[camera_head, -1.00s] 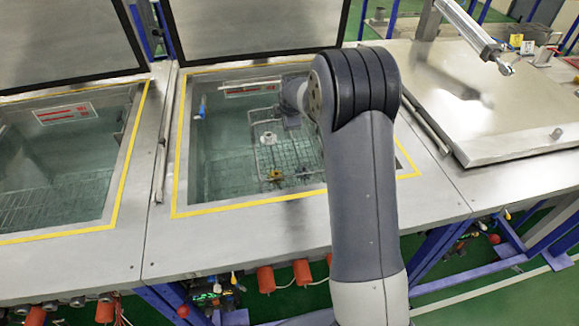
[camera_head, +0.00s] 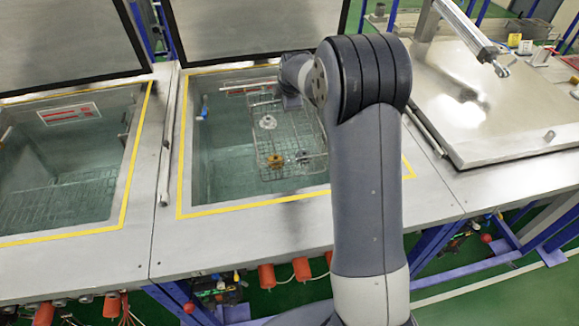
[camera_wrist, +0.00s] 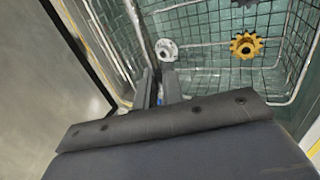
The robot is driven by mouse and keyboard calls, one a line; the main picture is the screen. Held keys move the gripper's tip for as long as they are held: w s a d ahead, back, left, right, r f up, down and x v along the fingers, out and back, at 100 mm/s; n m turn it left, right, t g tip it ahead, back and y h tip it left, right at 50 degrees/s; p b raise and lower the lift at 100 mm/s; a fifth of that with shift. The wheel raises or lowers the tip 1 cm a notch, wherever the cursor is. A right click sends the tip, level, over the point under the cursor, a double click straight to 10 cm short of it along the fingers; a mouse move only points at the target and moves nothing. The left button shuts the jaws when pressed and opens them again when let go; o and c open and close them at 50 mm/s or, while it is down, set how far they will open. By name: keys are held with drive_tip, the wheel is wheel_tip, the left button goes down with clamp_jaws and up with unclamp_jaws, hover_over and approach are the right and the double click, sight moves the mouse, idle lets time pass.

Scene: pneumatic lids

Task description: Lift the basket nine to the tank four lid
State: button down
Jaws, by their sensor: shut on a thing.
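My gripper (camera_wrist: 160,88) is shut on the upper edge of a wire basket (camera_wrist: 205,45). In the head view, my arm hides the fingertips and the basket's right part. The basket (camera_head: 262,135) hangs inside the opening of the middle tank (camera_head: 185,175). It holds a silver gear (camera_head: 268,122) and a gold gear (camera_head: 276,160). In the wrist view, the silver gear (camera_wrist: 167,50) is near the fingers and the gold gear (camera_wrist: 246,45) is farther right. A shut metal lid (camera_head: 480,125) lies to the right. No tank number is readable.
The middle tank's raised lid (camera_head: 255,25) stands behind its opening. Another open tank (camera_head: 60,165) with a raised lid (camera_head: 65,40) is at left. A pneumatic cylinder (camera_head: 465,28) slants above the shut lid. The steel front deck (camera_head: 250,240) is clear.

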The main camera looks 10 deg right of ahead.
drive_tip(key=shift+r, duration=4.45)
idle(0.8)
